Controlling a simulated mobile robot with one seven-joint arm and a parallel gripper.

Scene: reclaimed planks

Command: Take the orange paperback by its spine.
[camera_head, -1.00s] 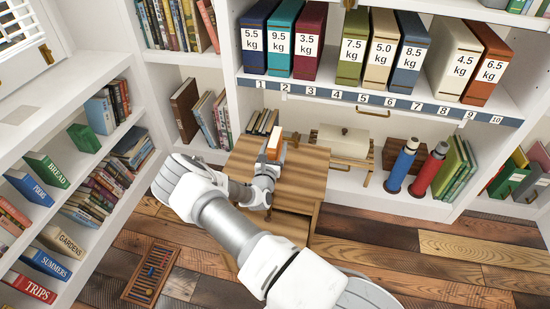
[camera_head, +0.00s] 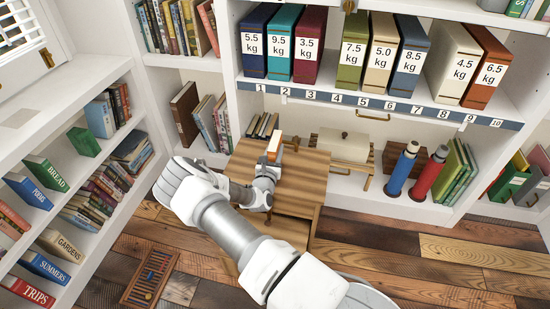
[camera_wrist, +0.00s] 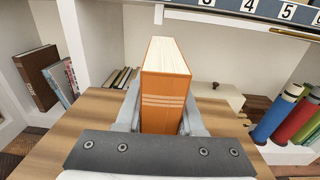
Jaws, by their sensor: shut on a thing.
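The orange paperback (camera_wrist: 163,105) stands upright between the two fingers of my gripper (camera_wrist: 160,122) in the wrist view. Its orange spine, with pale bands across it, faces my wrist, and its cream page edges show on top. The fingers press on its two covers near the spine. In the head view the paperback (camera_head: 274,147) shows small above the wooden table (camera_head: 305,172), at the end of my arm. My gripper's fingers are mostly hidden there. I cannot tell whether the book's lower edge touches the table.
Behind the table are a small row of books (camera_head: 263,126) and a cream box (camera_head: 343,146). A blue cylinder (camera_head: 398,172) and a red cylinder (camera_head: 428,175) stand to the right. A shelf with numbered labels (camera_head: 385,105) and heavy binders runs above. An abacus (camera_head: 150,275) lies on the floor.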

